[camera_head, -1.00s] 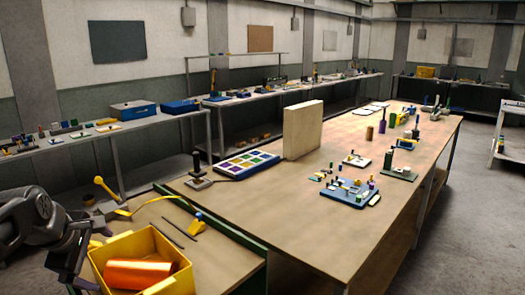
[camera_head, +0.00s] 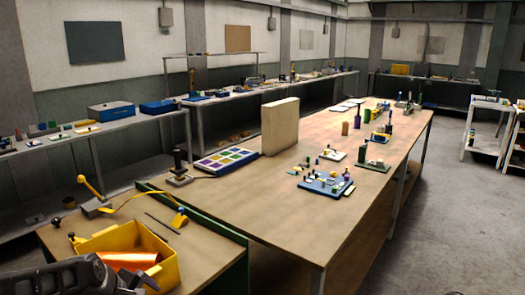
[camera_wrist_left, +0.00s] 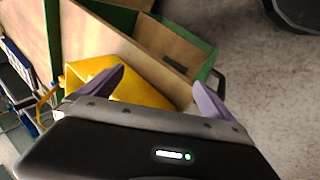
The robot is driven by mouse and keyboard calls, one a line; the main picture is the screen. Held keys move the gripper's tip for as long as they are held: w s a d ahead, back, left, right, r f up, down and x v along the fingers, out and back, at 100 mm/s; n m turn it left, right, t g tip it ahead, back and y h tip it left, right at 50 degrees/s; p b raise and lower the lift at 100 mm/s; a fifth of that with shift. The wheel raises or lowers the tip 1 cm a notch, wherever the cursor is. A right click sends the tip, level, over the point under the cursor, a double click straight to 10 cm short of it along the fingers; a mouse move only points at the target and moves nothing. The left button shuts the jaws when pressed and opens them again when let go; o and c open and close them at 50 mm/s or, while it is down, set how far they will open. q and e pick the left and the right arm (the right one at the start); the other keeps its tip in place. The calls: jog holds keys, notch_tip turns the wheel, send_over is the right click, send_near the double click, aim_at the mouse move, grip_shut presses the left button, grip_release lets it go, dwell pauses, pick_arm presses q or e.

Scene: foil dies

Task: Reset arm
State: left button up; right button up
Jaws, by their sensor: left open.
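My left arm shows at the bottom left of the head view, in front of the yellow bin; its fingertips are not clear there. In the left wrist view my left gripper (camera_wrist_left: 160,92) is open, its two purple-grey fingers wide apart with nothing between them that it holds. The yellow bin (camera_head: 165,272) stands on the near bench and holds an orange roll (camera_head: 128,259). The bin also shows beyond the fingers in the left wrist view (camera_wrist_left: 145,85). My right gripper is in neither view.
The near bench (camera_head: 215,262) has a green edge and carries a yellow-handled tool (camera_head: 90,190) and a dark rod (camera_head: 162,222). The long table (camera_head: 330,215) holds a tray of coloured squares (camera_head: 225,160), an upright tan panel (camera_head: 280,126) and a blue board with small parts (camera_head: 325,186).

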pick_arm(q)
jog(key=s+d+f+m+g+h, duration=0.1)
jog(key=s+d+f+m, duration=0.25)
jog(key=d+f, duration=0.6)
jog(key=s+d+f+m+g+h, duration=0.1)
jog(key=s+d+f+m+g, duration=0.15)
jog(key=s+d+f, duration=0.65)
jog(key=s+d+f+m+g+h, duration=0.1)
jog(key=s+d+f+m, duration=0.2)
jog(key=s+f, duration=0.35)
jog(key=s+d+f+m+g, duration=0.1)
jog(key=s+d+f+m, duration=0.25)
jog(key=s+f, duration=0.35)
notch_tip(320, 180, down, 6)
jog(key=b, duration=0.7)
jog(key=shift+w+f+t, duration=0.2)
jog(key=shift+f+t, duration=0.05)
jog(key=shift+t, duration=0.2)
jog(key=shift+n, duration=0.25)
